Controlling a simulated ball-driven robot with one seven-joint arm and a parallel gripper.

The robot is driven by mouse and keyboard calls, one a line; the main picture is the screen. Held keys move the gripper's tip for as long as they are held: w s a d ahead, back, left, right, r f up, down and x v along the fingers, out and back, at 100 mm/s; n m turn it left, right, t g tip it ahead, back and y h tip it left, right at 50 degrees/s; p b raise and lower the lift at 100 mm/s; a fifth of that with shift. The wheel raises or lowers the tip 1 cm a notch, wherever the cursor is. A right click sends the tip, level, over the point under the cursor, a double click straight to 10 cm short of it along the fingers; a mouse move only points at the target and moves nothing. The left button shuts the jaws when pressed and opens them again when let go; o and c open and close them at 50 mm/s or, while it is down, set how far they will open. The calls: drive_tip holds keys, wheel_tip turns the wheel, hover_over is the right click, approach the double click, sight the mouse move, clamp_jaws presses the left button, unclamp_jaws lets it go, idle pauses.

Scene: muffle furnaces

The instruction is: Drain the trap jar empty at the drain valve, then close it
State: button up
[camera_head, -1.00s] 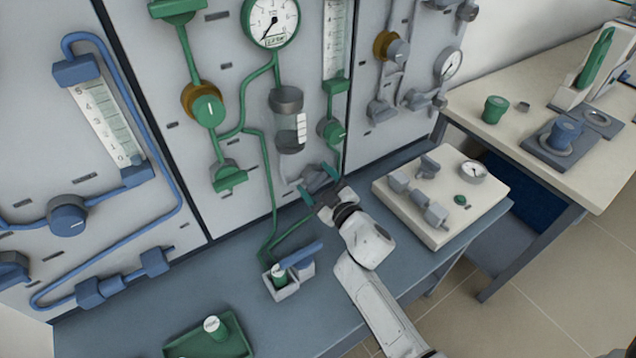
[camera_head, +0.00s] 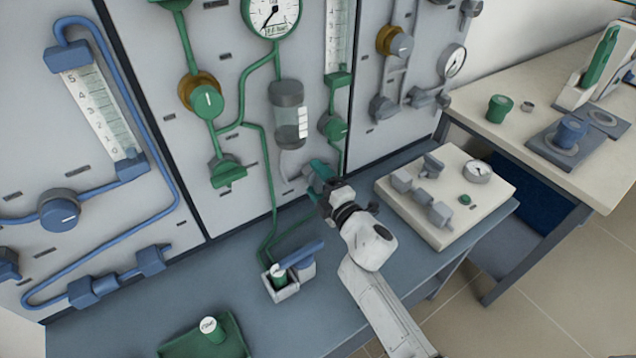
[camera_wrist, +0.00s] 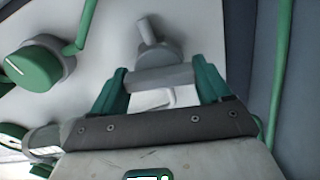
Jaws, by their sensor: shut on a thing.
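The trap jar (camera_head: 289,122) is a clear cylinder with a dark cap and a white label, mounted upright on the panel. I cannot tell its liquid level for sure. The drain valve is a grey fitting below the jar, mostly hidden by my gripper in the head view. In the wrist view the drain valve (camera_wrist: 161,55) has a round grey body, a short stub and a wide grey bar. My gripper (camera_head: 320,177) is at the valve. In the wrist view its green fingers (camera_wrist: 160,88) stand on both sides of the grey bar, shut on it.
A green knob (camera_head: 335,127) and a thin green pipe lie close to my gripper. A holder with a blue lever (camera_head: 302,254) stands on the bench to the lower left. A pale board with grey fittings (camera_head: 447,226) lies to the right. Bare bench shows between them.

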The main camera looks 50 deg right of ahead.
drive_tip(key=shift+f+n, duration=0.15)
drive_tip(key=shift+n, duration=0.75)
drive_tip(key=o, duration=1)
drive_tip(key=shift+c, duration=0.2)
drive_tip(key=shift+s, duration=0.15)
drive_tip(key=b+v, duration=0.2)
drive_tip(key=v, duration=0.8)
drive_tip(key=shift+s+a, duration=0.15)
drive_tip(key=shift+s, duration=0.1)
